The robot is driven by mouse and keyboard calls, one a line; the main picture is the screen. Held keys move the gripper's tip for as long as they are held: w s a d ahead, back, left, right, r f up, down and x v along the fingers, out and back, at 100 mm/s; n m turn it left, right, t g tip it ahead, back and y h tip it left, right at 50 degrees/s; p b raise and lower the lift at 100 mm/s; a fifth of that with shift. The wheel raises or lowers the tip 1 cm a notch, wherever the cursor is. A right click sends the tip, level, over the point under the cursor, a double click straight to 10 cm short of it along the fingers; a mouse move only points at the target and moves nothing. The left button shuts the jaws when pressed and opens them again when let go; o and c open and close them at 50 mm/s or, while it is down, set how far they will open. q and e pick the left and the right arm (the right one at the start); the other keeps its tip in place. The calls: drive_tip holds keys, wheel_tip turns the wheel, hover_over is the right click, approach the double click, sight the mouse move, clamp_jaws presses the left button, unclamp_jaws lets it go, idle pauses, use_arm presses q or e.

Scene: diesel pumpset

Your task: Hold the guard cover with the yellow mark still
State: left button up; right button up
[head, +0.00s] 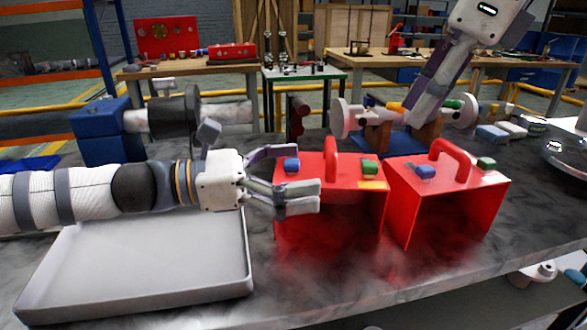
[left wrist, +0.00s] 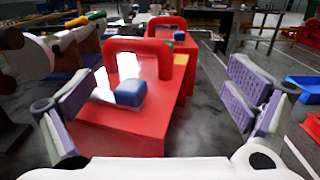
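Two red guard covers stand side by side on the dark bench. The left cover (head: 312,215) has a yellow mark (head: 372,185) on its top edge, a red arched handle (head: 331,160), and a blue and a green knob. It is the near cover in the left wrist view (left wrist: 120,130). My left gripper (head: 298,175) is open at its left side, fingers pointing toward it; in the wrist view the fingers (left wrist: 165,100) stand apart on either side with nothing held. The other cover (head: 450,190) shows no yellow mark. My right gripper (head: 425,108) points down behind the covers; its fingers overlap.
A grey tray (head: 140,265) lies under my left arm. A shaft with pale flanges (head: 345,120) and brown supports stands behind the covers. A blue block with a motor-like cylinder (head: 175,115) stands at the back left. The bench front before the covers is clear.

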use_arm(q)
clamp_jaws()
idle(0.6)
idle(0.5)
drive_tip(key=c, duration=0.9)
unclamp_jaws()
clamp_jaws()
